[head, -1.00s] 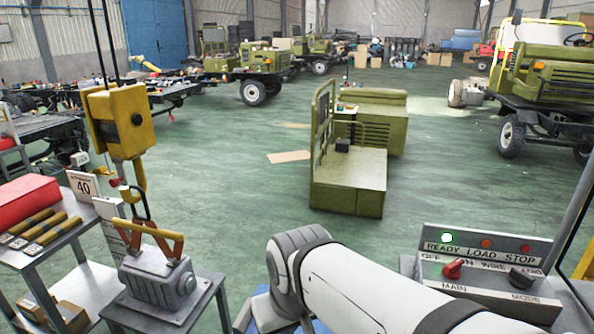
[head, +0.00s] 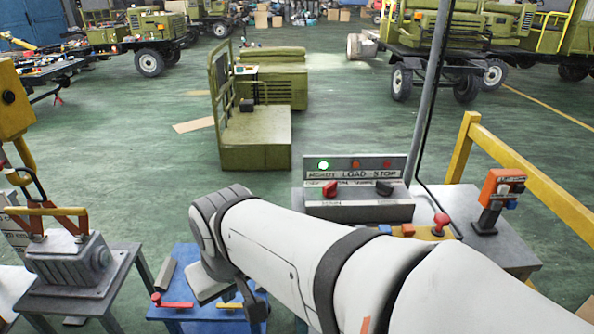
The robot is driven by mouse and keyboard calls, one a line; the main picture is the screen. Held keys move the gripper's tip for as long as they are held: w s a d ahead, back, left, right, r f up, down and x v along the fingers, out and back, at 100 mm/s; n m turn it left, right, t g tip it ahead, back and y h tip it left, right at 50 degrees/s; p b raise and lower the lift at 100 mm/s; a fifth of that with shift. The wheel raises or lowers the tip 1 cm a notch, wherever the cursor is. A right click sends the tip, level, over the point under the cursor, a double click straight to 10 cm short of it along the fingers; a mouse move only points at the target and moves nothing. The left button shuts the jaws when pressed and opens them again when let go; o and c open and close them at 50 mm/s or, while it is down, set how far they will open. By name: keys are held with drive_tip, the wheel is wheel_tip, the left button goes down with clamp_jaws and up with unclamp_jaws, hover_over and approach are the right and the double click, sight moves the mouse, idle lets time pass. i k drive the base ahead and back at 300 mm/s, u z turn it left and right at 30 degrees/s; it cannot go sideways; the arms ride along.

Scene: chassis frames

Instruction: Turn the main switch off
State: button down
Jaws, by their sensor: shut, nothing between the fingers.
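The main switch (head: 329,189) is a small red knob on the left of a grey control panel (head: 370,211), beyond my arm in the head view. Its exact angle is too small to tell. The green lamp (head: 323,165) above READY is lit; the red lamps above LOAD and STOP look dim. My gripper (head: 253,307) is partly seen at the bottom, below and left of the panel, over a blue table. It is shut and empty, well apart from the switch. My arm crosses in front of the table edge below the panel.
A dark mode knob (head: 384,188) sits right of the switch. A blue table (head: 205,262) with red and yellow handles lies below.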

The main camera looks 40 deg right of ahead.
sight(329, 191)
drive_tip(key=z, duration=2.95)
drive_tip(key=k, duration=0.9)
drive_tip(key=u, duration=1)
drive_tip(key=i, duration=1)
